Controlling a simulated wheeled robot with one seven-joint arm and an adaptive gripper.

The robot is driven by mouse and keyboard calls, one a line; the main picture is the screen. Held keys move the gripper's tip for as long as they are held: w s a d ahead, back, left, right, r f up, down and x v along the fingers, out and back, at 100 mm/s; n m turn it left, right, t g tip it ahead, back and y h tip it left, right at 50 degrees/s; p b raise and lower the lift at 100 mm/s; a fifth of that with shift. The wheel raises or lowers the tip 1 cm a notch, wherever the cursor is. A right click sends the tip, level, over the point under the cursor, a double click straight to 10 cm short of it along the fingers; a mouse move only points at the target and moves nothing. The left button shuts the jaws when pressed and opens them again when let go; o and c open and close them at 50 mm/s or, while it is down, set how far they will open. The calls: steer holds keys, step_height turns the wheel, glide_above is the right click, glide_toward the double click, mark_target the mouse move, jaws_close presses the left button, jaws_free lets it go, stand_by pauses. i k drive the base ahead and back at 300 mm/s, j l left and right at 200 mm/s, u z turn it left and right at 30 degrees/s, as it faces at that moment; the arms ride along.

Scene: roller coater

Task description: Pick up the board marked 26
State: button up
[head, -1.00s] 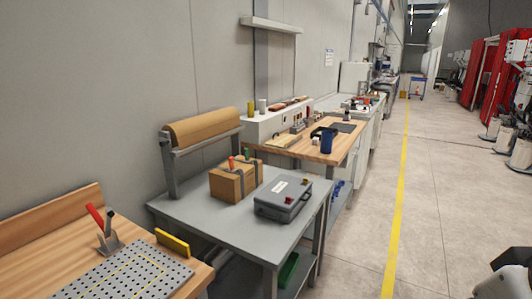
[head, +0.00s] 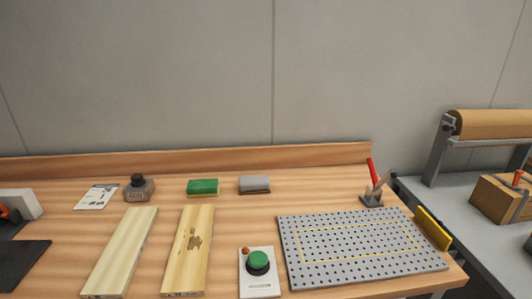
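Two pale wooden boards lie side by side, lengthwise away from me, on the wooden bench (head: 228,225) in the head view. The left board (head: 121,252) looks plain and slightly greenish. The right board (head: 185,262) is yellower and has a dark brown patch near its middle. Small marks at the boards' near ends are too small to read, so I cannot tell which one is marked 26. My gripper is not in view.
Right of the boards are a green push-button box (head: 258,284) and a perforated grey plate (head: 360,268). Behind them are a grey weight (head: 138,192), a green sponge (head: 202,187), a grey block (head: 254,184) and a toggle clamp (head: 372,197). A grey table (head: 470,210) stands at right.

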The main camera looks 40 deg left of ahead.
mark_target(111, 278)
steer(key=u, duration=2.05)
steer(key=i+l+u, duration=0.4)
steer(key=i+l, duration=0.2)
steer(key=i, duration=0.15)
steer(key=i+j, duration=0.1)
steer(key=j, duration=1)
steer(key=i+j, duration=0.15)
steer(key=j, duration=0.35)
steer(key=i+j, duration=0.1)
steer(key=j, duration=0.45)
steer(key=i+j, duration=0.1)
steer(key=j, duration=0.45)
steer(key=j+z, duration=0.7)
steer(key=z, duration=0.15)
steer(key=j+z, duration=0.3)
steer(key=z, duration=0.85)
steer(key=k+l, duration=0.05)
